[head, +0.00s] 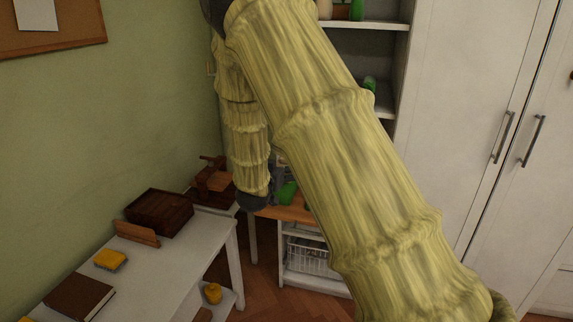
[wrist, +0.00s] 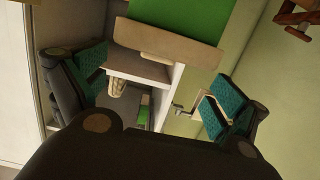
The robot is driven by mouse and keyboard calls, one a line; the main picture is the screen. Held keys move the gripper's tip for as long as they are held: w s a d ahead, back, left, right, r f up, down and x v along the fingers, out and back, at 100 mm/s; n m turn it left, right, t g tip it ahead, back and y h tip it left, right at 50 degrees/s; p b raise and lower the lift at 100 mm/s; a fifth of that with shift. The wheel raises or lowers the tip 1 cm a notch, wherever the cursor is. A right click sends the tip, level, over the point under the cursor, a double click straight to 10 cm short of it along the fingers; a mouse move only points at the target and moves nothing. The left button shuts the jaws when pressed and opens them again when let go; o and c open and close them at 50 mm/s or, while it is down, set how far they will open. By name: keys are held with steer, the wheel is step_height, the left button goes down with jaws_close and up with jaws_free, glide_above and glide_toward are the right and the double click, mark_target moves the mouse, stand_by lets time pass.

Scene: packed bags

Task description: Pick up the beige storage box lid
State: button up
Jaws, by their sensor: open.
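My gripper (wrist: 158,92) is open in the wrist view, its two teal-padded fingers wide apart with nothing held between them. Beyond the fingers is a beige-tan panel (wrist: 180,42) with a small light bar (wrist: 161,57) at its lower edge and a bright green surface above it. I cannot tell whether this panel is the beige storage box lid. No lid can be made out for sure in the head view, where my yellow-sleeved arm covers the middle and hides much of the desk.
In the head view, a white table (head: 172,262) holds a dark wooden box (head: 159,212), a yellow brush (head: 110,260) and a brown book (head: 79,297). Behind my arm are a wooden-topped desk (head: 292,213) and a wire basket (head: 307,257). White cabinets (head: 470,110) stand right.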

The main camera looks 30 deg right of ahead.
steer(key=shift+w+d, duration=0.35)
steer(key=shift+d, duration=0.25)
steer(key=p+x, duration=0.1)
steer(key=x, duration=0.3)
steer(key=shift+f, duration=0.1)
steer(key=shift+c, duration=0.4)
steer(key=c, duration=0.9)
